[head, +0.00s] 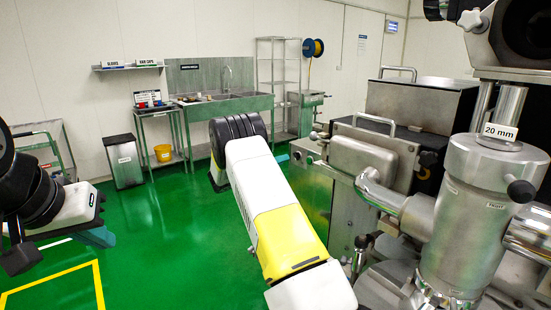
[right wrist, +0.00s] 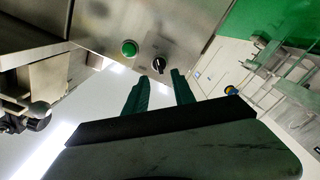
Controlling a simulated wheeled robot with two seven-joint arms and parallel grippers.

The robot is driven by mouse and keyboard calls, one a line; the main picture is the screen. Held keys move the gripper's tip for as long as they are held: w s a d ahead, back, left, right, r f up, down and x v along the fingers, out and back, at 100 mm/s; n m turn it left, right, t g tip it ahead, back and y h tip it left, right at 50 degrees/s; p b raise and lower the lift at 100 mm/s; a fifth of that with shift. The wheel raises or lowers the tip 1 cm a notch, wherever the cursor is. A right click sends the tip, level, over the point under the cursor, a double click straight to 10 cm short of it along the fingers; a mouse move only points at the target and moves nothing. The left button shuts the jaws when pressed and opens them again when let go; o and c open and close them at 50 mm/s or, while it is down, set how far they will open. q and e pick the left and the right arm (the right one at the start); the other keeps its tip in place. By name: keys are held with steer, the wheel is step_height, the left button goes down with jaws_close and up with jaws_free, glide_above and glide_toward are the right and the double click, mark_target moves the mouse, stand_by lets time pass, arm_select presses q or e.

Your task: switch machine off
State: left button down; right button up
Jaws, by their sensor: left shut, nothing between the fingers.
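The steel encrusting machine (head: 375,160) fills the right side of the head view. In the right wrist view its steel panel (right wrist: 105,25) carries a green round button (right wrist: 129,48) and a black rotary knob (right wrist: 158,65) beside it. My right gripper (right wrist: 160,77) is open, its two teal fingers apart, with the knob showing just beyond the gap between the tips. I see no contact with the knob. In the head view only a teal tip of the right gripper (head: 282,158) shows beside the machine; my arm hides the rest. My left gripper (head: 98,237) is shut and empty at the left, over the floor.
A steel cylinder (head: 470,215) labelled 20 mm and pipes stand at the near right. A sink table (head: 225,105), a wire shelf (head: 278,75), a bin (head: 123,160) and a yellow bucket (head: 163,153) are at the back. Green floor (head: 170,240) is free at the left and middle.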

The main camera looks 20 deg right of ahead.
mark_target(296, 156)
steer(key=x, duration=0.6)
jaws_close()
